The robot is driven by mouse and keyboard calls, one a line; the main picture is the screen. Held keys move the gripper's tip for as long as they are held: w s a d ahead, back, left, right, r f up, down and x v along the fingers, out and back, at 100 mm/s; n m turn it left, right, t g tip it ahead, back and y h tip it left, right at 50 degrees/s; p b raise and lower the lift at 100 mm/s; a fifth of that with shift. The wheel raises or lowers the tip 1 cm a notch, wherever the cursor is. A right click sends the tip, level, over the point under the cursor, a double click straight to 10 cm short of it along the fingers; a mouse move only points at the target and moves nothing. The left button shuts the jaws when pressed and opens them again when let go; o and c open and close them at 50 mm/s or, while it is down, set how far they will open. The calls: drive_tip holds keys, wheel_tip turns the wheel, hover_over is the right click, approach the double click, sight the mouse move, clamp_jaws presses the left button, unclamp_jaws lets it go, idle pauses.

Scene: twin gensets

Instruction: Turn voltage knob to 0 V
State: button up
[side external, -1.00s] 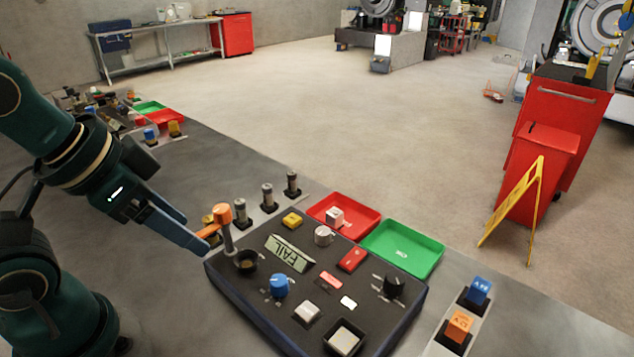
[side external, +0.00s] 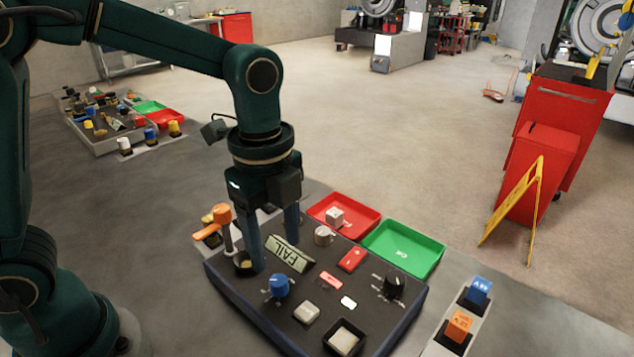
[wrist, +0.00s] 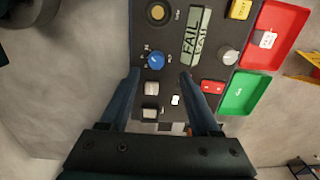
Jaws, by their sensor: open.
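A blue knob (side external: 279,286) with a white pointer mark sits on the dark control panel (side external: 240,305). It also shows in the wrist view (wrist: 156,61), with small labels around it that I cannot read clearly. A black knob (side external: 394,284) is at the panel's right and a grey-white knob (side external: 323,236) is near the back. I cannot tell from lettering which is the voltage knob. My gripper (side external: 275,256) is open, empty and pointing down over the panel. In the wrist view, the blue knob lies just beyond the gap between my fingertips (wrist: 160,75), apart from both.
A display reading FAIL (side external: 288,254) is close to my fingers. An orange-handled lever (side external: 221,215) stands at the panel's left. Red (side external: 357,225) and green (side external: 403,247) trays lie behind, a white cube (side external: 335,217) in the red one. Blue and orange blocks stand at right.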

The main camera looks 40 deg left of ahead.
sight(278, 279)
drive_tip(key=shift+s+d+f, duration=0.1)
drive_tip(key=shift+s+f, duration=0.05)
drive_tip(key=shift+f, duration=0.25)
drive_tip(key=shift+s+d+f, duration=0.1)
drive_tip(key=shift+f, duration=2.45)
clamp_jaws()
